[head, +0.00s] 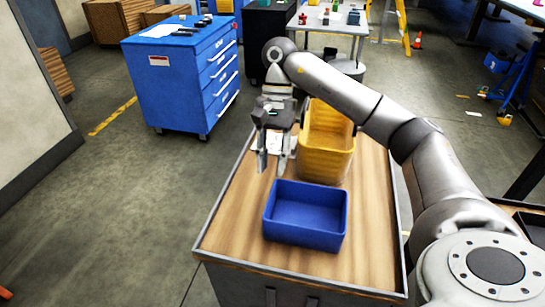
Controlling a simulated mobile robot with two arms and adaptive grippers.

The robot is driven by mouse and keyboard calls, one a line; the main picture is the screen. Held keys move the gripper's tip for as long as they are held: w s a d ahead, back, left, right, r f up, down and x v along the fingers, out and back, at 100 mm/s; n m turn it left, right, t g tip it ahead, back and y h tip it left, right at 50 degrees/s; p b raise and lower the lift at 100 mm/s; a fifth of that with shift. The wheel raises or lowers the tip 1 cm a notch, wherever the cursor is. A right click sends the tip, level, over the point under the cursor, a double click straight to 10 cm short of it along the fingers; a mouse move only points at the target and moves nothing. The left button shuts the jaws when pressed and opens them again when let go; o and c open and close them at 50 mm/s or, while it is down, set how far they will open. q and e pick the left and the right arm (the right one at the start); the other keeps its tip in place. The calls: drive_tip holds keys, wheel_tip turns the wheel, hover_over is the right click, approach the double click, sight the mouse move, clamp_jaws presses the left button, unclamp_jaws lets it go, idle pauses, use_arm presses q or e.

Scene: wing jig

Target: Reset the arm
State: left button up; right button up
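My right arm comes in from the right and reaches across a wood-topped workbench (235,228). Its gripper (272,164) points down over the bench's left part, above and behind the blue bin (305,238). The fingers are apart with nothing seen between them, so it is open. A yellow bin (326,162) is just right of the gripper, partly behind my arm. The blue bin looks empty. My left gripper is out of view.
A blue drawer cabinet (178,75) stands on the floor behind left. A light table (330,18) with small items stands at the back. Open floor (120,190) lies left of the bench.

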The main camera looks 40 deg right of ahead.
drive_tip(key=shift+r, duration=0.25)
idle(0.4)
